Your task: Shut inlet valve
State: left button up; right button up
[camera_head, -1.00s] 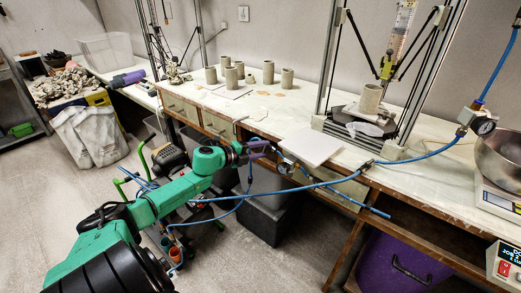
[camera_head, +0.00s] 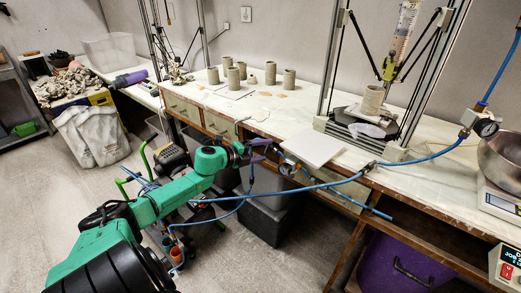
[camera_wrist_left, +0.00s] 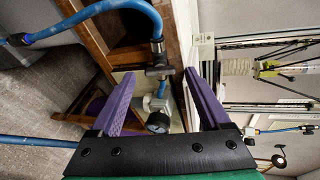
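The inlet valve is a small metal fitting (camera_wrist_left: 158,70) on a blue hose (camera_wrist_left: 140,12), with a round pressure gauge (camera_wrist_left: 158,122) beside it in the left wrist view. In the head view the gauge (camera_head: 286,168) is at the bench's front edge. My left gripper (camera_head: 272,150) is just left of it. In the wrist view, the two purple fingers (camera_wrist_left: 159,74) stand wide apart with nothing between the pads; the fitting shows in the gap, apparently beyond the tips. The valve handle is too small to make out. My right gripper is out of view.
A delta printer frame (camera_head: 328,60) rises behind. Dark bins (camera_head: 262,222) sit below the gripper.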

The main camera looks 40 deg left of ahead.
pick_arm(q)
jog(key=shift+s, duration=0.15)
jog(key=p+v, duration=0.3)
jog(key=v, duration=1.1)
jog(key=shift+s+a+r, duration=0.1)
